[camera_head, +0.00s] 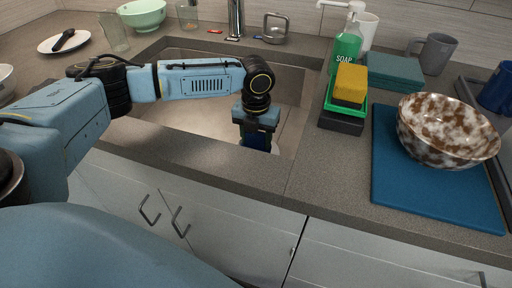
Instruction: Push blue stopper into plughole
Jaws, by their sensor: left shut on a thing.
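My left arm comes in from the left and reaches over the sink (200,120). My left gripper (257,143) points down into the sink basin near its right side. It is shut, and a small blue piece, which looks like the blue stopper (262,142), shows between its fingers. Most of the stopper is hidden by the gripper. The plughole cannot be made out; the arm and gripper cover part of the basin. My right gripper is not in view.
A faucet (236,18) stands behind the sink. Right of it are a green soap bottle (346,52), a yellow sponge (351,83) and a speckled bowl (447,128) on a blue board (425,190). A green bowl (143,14) and plate (64,41) are at the back left.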

